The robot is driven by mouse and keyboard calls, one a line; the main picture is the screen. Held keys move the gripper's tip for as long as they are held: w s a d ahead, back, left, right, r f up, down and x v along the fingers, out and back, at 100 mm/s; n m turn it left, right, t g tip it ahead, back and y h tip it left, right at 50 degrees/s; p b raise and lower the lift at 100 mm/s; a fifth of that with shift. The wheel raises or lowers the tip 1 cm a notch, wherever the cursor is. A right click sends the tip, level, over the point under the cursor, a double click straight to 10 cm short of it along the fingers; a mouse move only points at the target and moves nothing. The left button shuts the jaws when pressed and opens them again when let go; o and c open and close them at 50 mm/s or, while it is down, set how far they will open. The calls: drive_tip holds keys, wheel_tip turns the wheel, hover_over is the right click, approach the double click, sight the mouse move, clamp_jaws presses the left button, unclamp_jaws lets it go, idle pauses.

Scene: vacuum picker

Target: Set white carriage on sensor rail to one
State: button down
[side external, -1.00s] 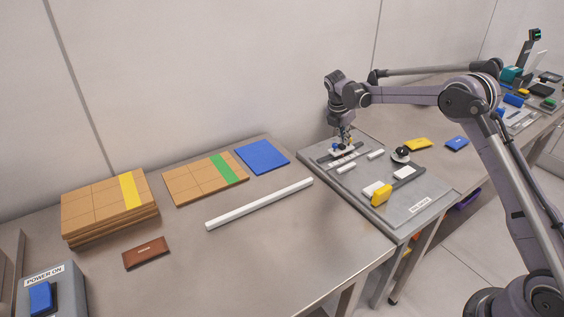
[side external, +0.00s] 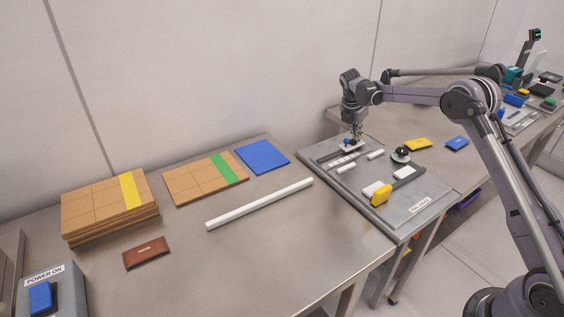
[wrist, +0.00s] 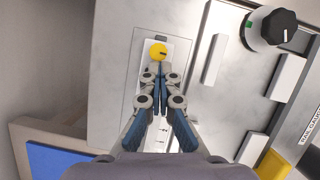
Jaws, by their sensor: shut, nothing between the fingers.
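The white carriage (side external: 352,147) sits near the right end of the sensor rail (side external: 327,158), at the back of the grey panel in the side view. In the wrist view the carriage (wrist: 150,53) carries a round yellow knob (wrist: 158,50). My gripper (side external: 356,139) is low over the carriage. In the wrist view my gripper (wrist: 159,72) is shut and empty, its tips right beside the knob; I cannot tell whether they touch it.
The grey panel (side external: 410,208) also holds a black dial (side external: 401,153), white blocks (side external: 346,168) and a yellow block (side external: 381,195) near its front. Yellow and blue pieces lie to its right. A white bar (side external: 260,204) and tiled boards lie on the left table.

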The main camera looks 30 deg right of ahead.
sight(348, 149)
drive_tip(key=shift+d+r, duration=0.1)
drive_tip(key=shift+d, duration=0.1)
drive_tip(key=shift+r, duration=0.2)
drive_tip(key=v, duration=0.9)
drive_tip(key=shift+a+r, duration=0.2)
drive_tip(key=shift+a, duration=0.15)
